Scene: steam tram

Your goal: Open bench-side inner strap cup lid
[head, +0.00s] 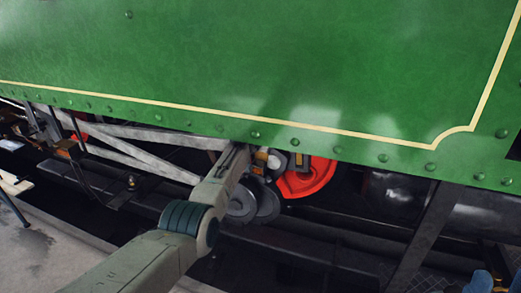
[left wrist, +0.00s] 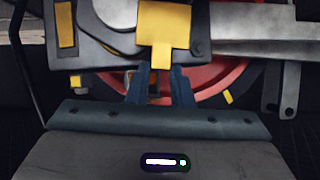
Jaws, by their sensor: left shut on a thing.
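In the left wrist view a yellow lid (left wrist: 165,22) with a narrower tab (left wrist: 160,58) at its lower edge sits on the dark grey strap (left wrist: 100,40). My left gripper (left wrist: 158,76) has its two blue fingers shut on the lower end of this tab. Where the fingers meet the tab is partly hidden in shadow. In the head view the left arm reaches under the green panel, and the fingers are hidden by the arm. The yellow lid shows small there (head: 261,158). A blue shape at the bottom right of the head view may be my right gripper (head: 478,282).
A second yellow piece (left wrist: 65,25) sits left of the lid. Behind is a red wheel (head: 306,178). The green side panel (head: 260,70) hangs low over the arm. Grey rods (head: 150,134) run to the left, and dark frame bars (head: 425,235) stand to the right.

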